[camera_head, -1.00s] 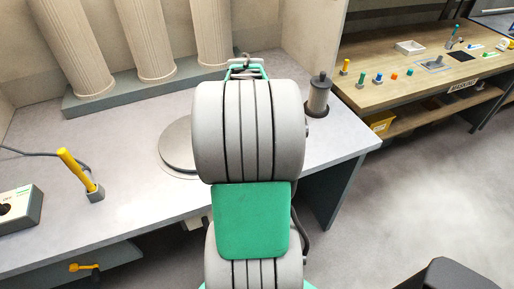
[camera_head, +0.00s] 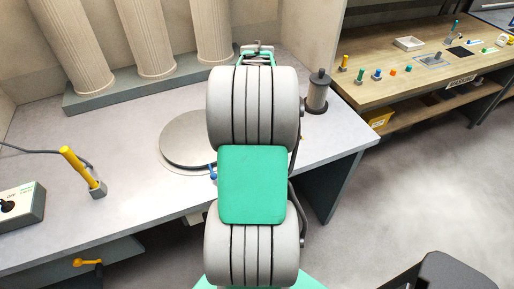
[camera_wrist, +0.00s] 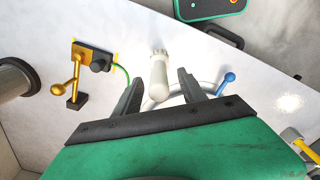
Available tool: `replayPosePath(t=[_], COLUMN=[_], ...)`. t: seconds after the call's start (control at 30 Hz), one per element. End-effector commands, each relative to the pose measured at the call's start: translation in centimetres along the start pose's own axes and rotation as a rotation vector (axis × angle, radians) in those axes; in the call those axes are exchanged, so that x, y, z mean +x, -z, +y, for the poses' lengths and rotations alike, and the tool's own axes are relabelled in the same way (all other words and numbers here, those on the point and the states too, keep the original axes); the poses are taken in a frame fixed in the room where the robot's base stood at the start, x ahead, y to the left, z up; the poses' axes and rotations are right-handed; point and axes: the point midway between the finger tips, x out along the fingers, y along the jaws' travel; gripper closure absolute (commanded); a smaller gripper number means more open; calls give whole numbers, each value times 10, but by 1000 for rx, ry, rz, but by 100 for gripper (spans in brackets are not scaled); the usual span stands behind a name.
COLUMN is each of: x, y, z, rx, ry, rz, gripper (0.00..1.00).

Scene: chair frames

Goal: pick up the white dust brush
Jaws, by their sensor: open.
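The white dust brush (camera_wrist: 158,76) shows in the wrist view as a pale, roughly cylindrical piece with a ribbed far end. It lies in line with the gap between the fingers of my gripper (camera_wrist: 160,78). The fingers are apart, with space on both sides of it, and I see no clear contact. How far it is below the fingertips is hard to tell. In the head view I cannot make out the brush, and my grey and green arm covers the middle of the worktop.
A blue-knobbed lever (camera_wrist: 227,80) is close to the right finger. A yellow lever (camera_wrist: 67,82) and a dark cylinder end (camera_wrist: 14,78) are on the left. In the head view, a round grey plate (camera_head: 185,140) lies on the worktop (camera_head: 125,190), and a grey canister (camera_head: 317,92) stands right of my arm.

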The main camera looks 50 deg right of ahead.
Motion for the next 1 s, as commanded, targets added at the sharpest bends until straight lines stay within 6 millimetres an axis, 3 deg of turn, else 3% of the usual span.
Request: replayPosePath(t=[0.13,0.37,1.0], x=[21,26,26], y=[0,0,0], z=[0,0,0], rx=[1,1,2], ry=[2,-1,0], rz=[-1,0,0], gripper=[51,51,100])
